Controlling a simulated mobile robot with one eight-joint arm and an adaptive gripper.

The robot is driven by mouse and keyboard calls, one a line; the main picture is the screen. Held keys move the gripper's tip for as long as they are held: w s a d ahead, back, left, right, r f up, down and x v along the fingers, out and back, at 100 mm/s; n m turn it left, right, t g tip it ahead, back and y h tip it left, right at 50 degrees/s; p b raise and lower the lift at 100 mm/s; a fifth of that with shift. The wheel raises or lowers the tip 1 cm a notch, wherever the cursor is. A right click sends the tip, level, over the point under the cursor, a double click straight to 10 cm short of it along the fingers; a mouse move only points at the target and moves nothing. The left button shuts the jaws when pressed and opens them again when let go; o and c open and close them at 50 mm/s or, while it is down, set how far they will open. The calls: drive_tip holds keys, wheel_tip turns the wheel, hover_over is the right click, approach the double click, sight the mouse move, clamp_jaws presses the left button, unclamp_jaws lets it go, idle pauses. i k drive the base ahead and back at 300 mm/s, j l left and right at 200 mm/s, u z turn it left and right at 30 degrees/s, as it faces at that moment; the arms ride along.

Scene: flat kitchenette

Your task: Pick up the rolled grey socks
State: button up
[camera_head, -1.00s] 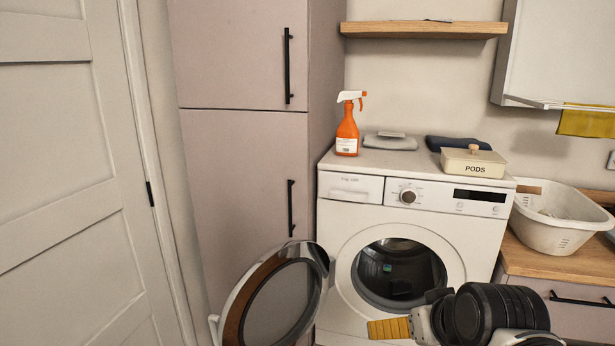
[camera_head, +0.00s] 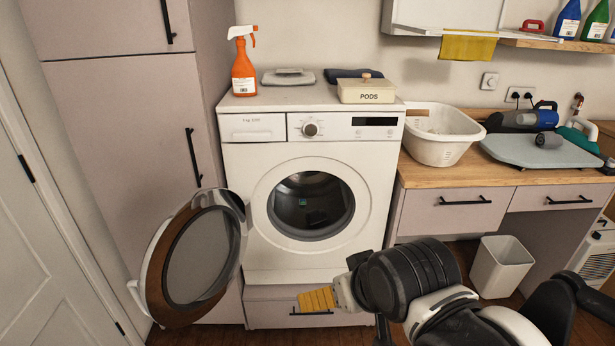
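A small dark grey roll (camera_head: 549,139), which looks like the rolled grey socks, lies on the pale blue-grey padded board (camera_head: 520,152) on the wooden counter at the right. My gripper (camera_head: 317,299) shows its yellow ribbed finger surface low in front of the washing machine, far to the left of the roll and lower. Nothing shows in its grip. The rest of the gripper is hidden or merges with my arm, so its opening cannot be judged.
The washing machine (camera_head: 245,167) has its round door (camera_head: 200,255) swung open to the left. A white laundry basket (camera_head: 437,150) stands on the counter left of the board. A white bin (camera_head: 500,266) is below.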

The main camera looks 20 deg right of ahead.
sight(547, 140)
drive_tip(key=z, duration=1.9)
drive_tip(key=i+l, duration=0.35)
drive_tip(key=i, duration=0.2)
drive_tip(key=i+l+u, duration=0.1)
drive_tip(key=i+l, duration=0.2)
drive_tip(key=i, duration=0.3)
drive_tip(key=i+l, duration=0.4)
drive_tip(key=i, duration=0.15)
drive_tip(key=i+l+u, duration=0.1)
drive_tip(key=i+l, duration=0.25)
drive_tip(key=i, duration=0.2)
